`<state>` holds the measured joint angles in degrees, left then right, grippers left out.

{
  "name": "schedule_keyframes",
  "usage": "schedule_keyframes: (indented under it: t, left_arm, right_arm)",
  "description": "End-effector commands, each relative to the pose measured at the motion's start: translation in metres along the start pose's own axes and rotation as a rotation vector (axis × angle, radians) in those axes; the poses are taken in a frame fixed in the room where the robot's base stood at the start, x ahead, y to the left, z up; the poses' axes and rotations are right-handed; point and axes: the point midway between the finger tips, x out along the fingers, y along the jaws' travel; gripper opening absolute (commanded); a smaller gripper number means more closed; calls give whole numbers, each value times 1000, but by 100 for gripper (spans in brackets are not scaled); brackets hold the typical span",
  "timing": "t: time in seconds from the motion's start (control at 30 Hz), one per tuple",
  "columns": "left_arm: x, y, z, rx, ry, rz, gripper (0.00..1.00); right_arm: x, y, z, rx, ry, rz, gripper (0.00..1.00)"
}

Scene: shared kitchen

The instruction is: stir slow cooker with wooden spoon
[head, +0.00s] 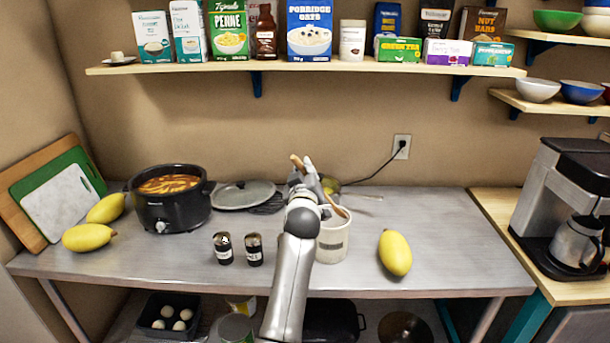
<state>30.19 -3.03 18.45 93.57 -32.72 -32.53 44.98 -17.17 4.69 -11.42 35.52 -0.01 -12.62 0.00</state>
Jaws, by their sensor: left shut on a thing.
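The black slow cooker (172,214) stands uncovered at the left of the steel counter, filled with an orange-brown stew. Its glass lid (243,195) lies on the counter to its right. My left gripper (309,178) is to the right of the lid, above the back of a white utensil crock (333,244). It is shut on the wooden spoon (339,208), whose parts show above and to the right of the fingers. The gripper hides the spoon's middle, and I cannot tell whether its lower end is still inside the crock. My right gripper is out of view.
Two dark shakers (223,248) stand in front of the lid. Yellow fruits lie left of the cooker, and another (395,253) lies right of the crock. Cutting boards (57,195) lean at the left. A loaded shelf (300,68) hangs above. A coffee maker (566,205) stands at the right.

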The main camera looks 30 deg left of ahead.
Motion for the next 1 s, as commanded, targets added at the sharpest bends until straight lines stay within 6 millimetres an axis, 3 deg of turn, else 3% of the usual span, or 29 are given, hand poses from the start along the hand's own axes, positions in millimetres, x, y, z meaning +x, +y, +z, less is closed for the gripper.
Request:
schedule_keyframes:
  t: [0.1,0.4,1.0]
  left_arm:
    - [0,10,-18,-1,2,1,0]
    - [0,23,-42,-1,1,1,0]
    - [0,26,-47,0,1,0,0]
  right_arm:
    - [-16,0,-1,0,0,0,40]
    - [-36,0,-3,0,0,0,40]
    - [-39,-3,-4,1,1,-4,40]
